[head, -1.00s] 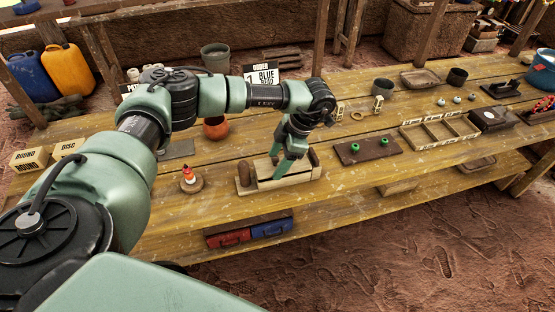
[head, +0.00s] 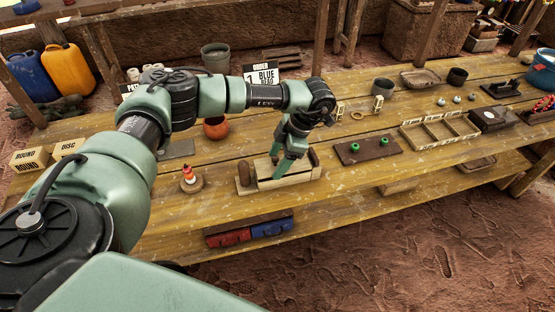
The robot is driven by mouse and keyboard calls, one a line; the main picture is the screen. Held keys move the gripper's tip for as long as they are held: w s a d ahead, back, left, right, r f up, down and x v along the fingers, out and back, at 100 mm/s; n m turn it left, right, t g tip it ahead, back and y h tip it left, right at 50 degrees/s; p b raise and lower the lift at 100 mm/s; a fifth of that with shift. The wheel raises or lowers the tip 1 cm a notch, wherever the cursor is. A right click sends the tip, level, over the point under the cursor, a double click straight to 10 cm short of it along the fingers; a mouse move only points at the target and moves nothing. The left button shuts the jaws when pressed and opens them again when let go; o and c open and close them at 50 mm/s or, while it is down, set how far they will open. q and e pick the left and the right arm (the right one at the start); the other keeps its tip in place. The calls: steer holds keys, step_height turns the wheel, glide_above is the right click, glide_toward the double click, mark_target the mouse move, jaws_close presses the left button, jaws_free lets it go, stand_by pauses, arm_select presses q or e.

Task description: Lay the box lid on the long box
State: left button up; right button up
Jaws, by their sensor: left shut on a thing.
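A pale flat piece (head: 264,168), which looks like the box lid, is at the fingers, over the box. The fingers hide part of it, and I cannot tell whether it touches the box all along. My right gripper is not in view.
A round wooden stand with a red and white figure (head: 188,176) is left of the box. A dark board (head: 368,151) with two green rings lies to its right, then a divided tray (head: 440,132). An orange pot (head: 215,128) stands behind. The front bench edge is close.

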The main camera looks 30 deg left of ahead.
arm_select(q)
steer(key=shift+f+b, duration=0.45)
steer(key=shift+f, duration=0.15)
stand_by(0.7)
steer(key=o, duration=1.4)
steer(key=shift+o, duration=0.2)
steer(key=shift+r, duration=0.1)
steer(key=shift+r+p, duration=2.5)
steer(key=shift+r, duration=0.95)
